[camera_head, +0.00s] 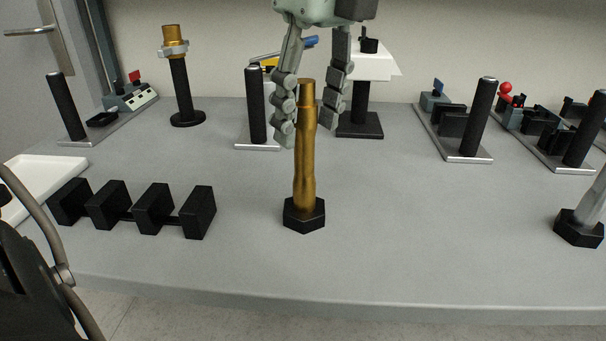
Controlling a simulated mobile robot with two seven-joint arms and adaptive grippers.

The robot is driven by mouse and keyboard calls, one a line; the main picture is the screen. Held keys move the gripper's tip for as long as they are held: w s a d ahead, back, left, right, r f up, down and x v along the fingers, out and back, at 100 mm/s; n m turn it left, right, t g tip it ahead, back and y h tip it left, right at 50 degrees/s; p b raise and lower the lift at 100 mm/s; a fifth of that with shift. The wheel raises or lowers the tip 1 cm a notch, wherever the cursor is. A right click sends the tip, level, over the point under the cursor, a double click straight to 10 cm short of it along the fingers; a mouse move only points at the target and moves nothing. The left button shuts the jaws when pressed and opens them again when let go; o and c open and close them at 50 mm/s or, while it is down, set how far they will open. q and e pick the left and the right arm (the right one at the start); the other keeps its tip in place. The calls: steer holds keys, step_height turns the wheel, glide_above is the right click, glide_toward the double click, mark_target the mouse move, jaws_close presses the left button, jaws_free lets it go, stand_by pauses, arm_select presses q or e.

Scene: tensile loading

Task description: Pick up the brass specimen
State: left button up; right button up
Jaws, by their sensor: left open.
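The brass specimen (304,160) stands upright in a black hexagonal base (304,216) at the middle of the bench. My left gripper (307,131) hangs from the top of the view with its fingers pointing down. It is open, with one finger to each side of the specimen's upper part in the picture. Whether the fingers are level with the specimen in depth is hard to tell. My right gripper is out of view.
A row of several black blocks (154,208) lies to the left. A silver specimen (597,200) in a black base stands at the right edge. Fixtures with black posts (479,118) line the back. The bench front (420,270) is clear.

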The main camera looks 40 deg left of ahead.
mark_target(302, 149)
arm_select(q)
steer(key=f, duration=0.2)
steer(key=a+f, duration=0.1)
steer(key=f, duration=0.1)
steer(key=shift+a+f+p, duration=0.1)
steer(key=shift+f+p, duration=0.2)
steer(key=shift+f, duration=0.3)
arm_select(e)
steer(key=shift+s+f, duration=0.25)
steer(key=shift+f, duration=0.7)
arm_select(q)
steer(key=shift+c, duration=0.3)
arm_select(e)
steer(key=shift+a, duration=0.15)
arm_select(q)
steer(key=shift+c, duration=1.2)
jaws_close()
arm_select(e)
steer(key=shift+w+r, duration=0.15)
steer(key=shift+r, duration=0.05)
arm_select(q)
steer(key=shift+w+r, duration=0.1)
